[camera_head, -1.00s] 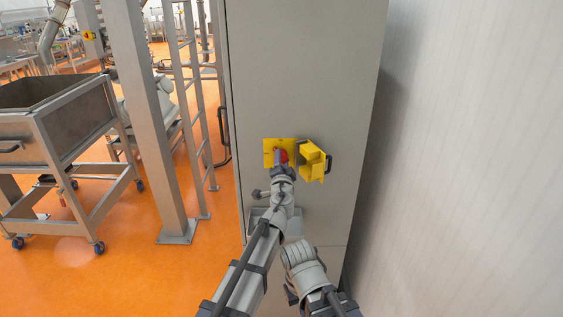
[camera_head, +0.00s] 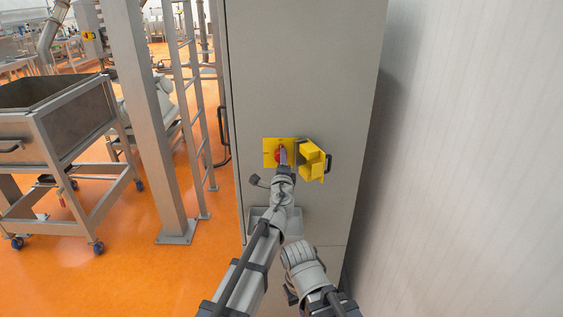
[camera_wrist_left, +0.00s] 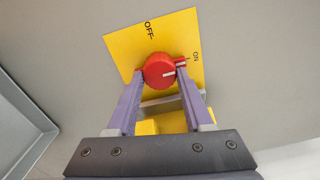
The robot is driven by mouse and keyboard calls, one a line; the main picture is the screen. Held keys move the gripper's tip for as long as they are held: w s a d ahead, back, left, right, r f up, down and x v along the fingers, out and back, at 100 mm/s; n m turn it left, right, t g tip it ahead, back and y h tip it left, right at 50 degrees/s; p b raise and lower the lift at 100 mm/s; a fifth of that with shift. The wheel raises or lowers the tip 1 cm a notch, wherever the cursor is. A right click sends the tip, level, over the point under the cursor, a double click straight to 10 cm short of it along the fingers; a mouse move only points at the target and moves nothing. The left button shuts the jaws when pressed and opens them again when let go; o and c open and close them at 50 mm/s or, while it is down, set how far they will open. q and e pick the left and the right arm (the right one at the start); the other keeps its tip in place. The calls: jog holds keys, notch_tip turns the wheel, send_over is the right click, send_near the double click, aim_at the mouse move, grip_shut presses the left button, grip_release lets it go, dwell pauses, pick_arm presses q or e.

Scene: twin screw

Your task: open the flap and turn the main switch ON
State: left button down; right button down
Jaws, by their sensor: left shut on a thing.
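The red main switch knob (camera_wrist_left: 159,71) sits on a yellow plate (camera_wrist_left: 122,55) marked OFF and ON in the left wrist view. The knob's white mark points right, roughly towards the ON side. My left gripper (camera_wrist_left: 160,72) is shut on the knob, a finger on each side. In the head view the knob (camera_head: 280,155) is partly covered by the gripper (camera_head: 284,155). The yellow flap (camera_head: 313,160) stands open, right of the plate. My right arm is folded low in front of the cabinet, and its fingers cannot be seen.
A pale wall (camera_head: 470,150) is close on the right. A steel post (camera_head: 150,130) and a wheeled bin (camera_head: 60,130) stand left on orange floor.

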dwell(0.6)
pick_arm(q)
jog(key=shift+c, duration=1.5)
grip_release()
jog(key=shift+s, duration=0.1)
jog(key=s, duration=0.7)
jog(key=shift+s, duration=0.35)
